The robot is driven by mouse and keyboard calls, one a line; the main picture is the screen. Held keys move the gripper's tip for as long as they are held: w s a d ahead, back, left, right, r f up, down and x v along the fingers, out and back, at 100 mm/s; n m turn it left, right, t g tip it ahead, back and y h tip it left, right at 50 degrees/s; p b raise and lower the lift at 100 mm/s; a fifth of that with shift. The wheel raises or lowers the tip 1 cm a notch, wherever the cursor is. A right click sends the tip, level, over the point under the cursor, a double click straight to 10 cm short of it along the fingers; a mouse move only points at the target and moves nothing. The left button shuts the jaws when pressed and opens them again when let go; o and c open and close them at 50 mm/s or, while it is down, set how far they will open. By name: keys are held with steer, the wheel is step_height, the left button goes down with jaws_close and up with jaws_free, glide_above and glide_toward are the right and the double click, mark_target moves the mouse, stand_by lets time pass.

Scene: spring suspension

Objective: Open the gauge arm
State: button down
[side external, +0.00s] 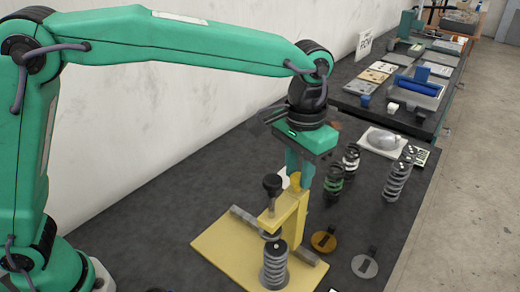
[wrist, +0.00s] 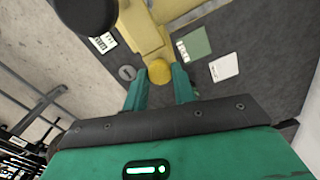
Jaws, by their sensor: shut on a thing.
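The gauge is a yellow stand on a yellow base plate (side external: 222,250), with a yellow gauge arm (side external: 270,222) reaching over a grey coil spring (side external: 275,268). A black knob (side external: 272,184) stands above the arm; a large dark round shape, probably this knob (wrist: 85,12), fills the wrist view's top left. My gripper (side external: 298,180) is at the top of the yellow upright. In the wrist view, my green fingers (wrist: 160,80) close around a round yellow knob (wrist: 159,71) at the end of the yellow part. Fingers partly hide the knob in the side view.
Several loose springs (side external: 396,182) stand at the right. An orange disc (side external: 323,241) and a grey disc (side external: 364,266) lie right of the base plate. A white domed thing (side external: 383,139) is farther back. The dark table left of the gauge is clear, with a wall behind.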

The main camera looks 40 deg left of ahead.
steer(key=a, duration=1.2)
steer(key=shift+a+r, duration=0.15)
steer(key=shift+a, duration=0.25)
steer(key=shift+w, duration=0.1)
steer(key=c, duration=1.1)
jaws_free()
steer(key=shift+c, duration=0.2)
step_height(320, 180, up, 8)
steer(key=shift+a, duration=0.1)
